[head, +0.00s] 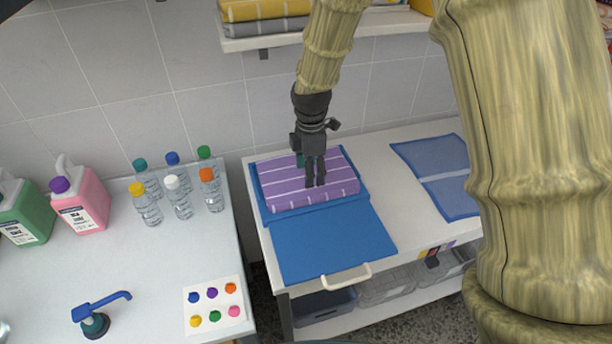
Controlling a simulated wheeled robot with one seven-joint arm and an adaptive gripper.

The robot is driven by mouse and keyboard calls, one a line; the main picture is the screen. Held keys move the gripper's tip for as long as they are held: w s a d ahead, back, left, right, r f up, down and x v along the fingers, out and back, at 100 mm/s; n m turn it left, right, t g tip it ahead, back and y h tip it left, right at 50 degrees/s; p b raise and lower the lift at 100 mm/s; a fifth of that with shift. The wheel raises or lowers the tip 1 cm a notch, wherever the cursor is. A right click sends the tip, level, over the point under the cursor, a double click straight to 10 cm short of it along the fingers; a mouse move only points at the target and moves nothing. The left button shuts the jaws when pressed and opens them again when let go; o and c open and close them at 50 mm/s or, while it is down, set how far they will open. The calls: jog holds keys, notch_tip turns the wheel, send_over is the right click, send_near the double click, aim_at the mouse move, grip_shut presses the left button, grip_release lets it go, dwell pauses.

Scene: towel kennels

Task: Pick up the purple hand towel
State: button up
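The purple hand towel (282,188), folded and marked with pale stripes, lies on a blue mat (325,242) on the white table in the head view. My gripper (315,185) points down over the middle of the towel, and its dark fingers hide a small part of it. The two fingertips show close together with a narrow gap. I cannot tell whether they touch the towel or have any of it between them.
A second blue mat (441,174) lies flat at the right. A shelf with folded yellow (262,10) and grey towels hangs above. At the left, a counter (140,262) holds several bottles, jugs and a blue pump. The table's near edge has a pale handle (346,277).

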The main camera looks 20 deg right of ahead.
aim_at(314, 190)
jog(key=shift+w+f, duration=0.1)
jog(key=shift+f, duration=0.4)
jog(key=shift+s+d+f, duration=0.15)
jog(key=shift+s+f, duration=0.1)
jog(key=shift+s, duration=0.15)
jog(key=f+p, duration=0.1)
jog(key=f, duration=0.2)
jog(key=shift+d+f+p, duration=0.25)
jog(key=shift+d+p, duration=0.15)
jog(key=shift+f, duration=0.85)
jog(key=shift+s, duration=0.1)
grip_shut()
